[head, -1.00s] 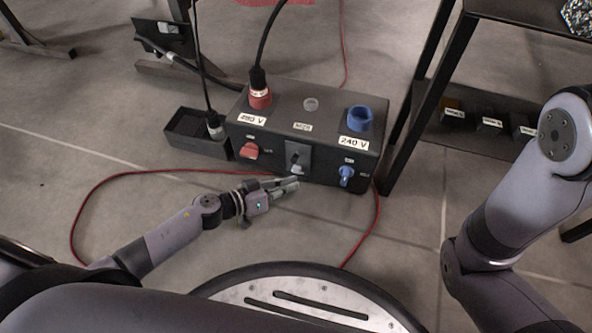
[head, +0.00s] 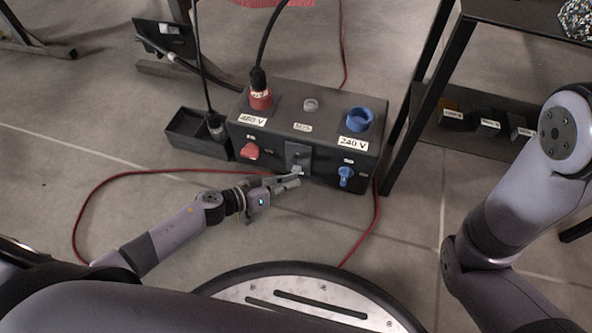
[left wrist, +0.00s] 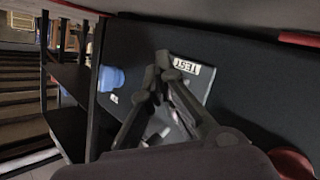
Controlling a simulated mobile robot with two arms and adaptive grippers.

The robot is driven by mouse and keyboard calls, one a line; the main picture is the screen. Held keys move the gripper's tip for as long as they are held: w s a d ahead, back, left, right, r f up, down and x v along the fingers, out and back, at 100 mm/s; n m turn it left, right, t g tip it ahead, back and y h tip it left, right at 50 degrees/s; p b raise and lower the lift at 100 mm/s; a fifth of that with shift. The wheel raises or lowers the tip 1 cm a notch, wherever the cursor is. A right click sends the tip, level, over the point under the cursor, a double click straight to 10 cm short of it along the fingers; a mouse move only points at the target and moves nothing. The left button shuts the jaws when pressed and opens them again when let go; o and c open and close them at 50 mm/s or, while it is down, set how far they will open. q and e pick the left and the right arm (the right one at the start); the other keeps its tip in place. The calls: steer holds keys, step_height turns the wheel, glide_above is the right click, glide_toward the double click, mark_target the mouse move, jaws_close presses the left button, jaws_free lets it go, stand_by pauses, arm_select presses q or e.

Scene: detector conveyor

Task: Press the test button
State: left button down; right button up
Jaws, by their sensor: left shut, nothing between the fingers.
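A black power box (head: 270,115) stands on the floor, with a red 480 V socket (head: 260,99) and a blue 240 V socket (head: 359,119) on top. A grey plate (head: 298,155) sits in the middle of its front face. In the left wrist view a TEST label (left wrist: 187,65) shows on that plate, beside my fingers; the button itself is mostly hidden behind them. My left gripper (head: 297,178) is shut and empty, its fingertips close to the plate's lower part; contact cannot be told. It also shows in the left wrist view (left wrist: 161,62). My right gripper is out of view.
A red knob (head: 250,151) and a blue knob (head: 345,175) flank the plate. A black cable is plugged into the red socket. A black bin (head: 190,134) stands at the box's left, and a dark shelf (head: 470,128) at its right. A red cable (head: 95,190) lies on the floor.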

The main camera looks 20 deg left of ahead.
arm_select(q)
steer(key=shift+w, duration=0.45)
stand_by(0.5)
steer(key=shift+s+r+p, duration=0.1)
steer(key=shift+p, duration=0.2)
steer(key=shift+s+p, duration=0.45)
steer(key=shift+s, duration=0.4)
steer(key=shift+s+p, duration=0.65)
steer(key=shift+s, duration=0.55)
steer(key=shift+s+a+p, duration=0.1)
steer(key=shift+s+p, duration=0.35)
steer(key=shift+s, duration=0.85)
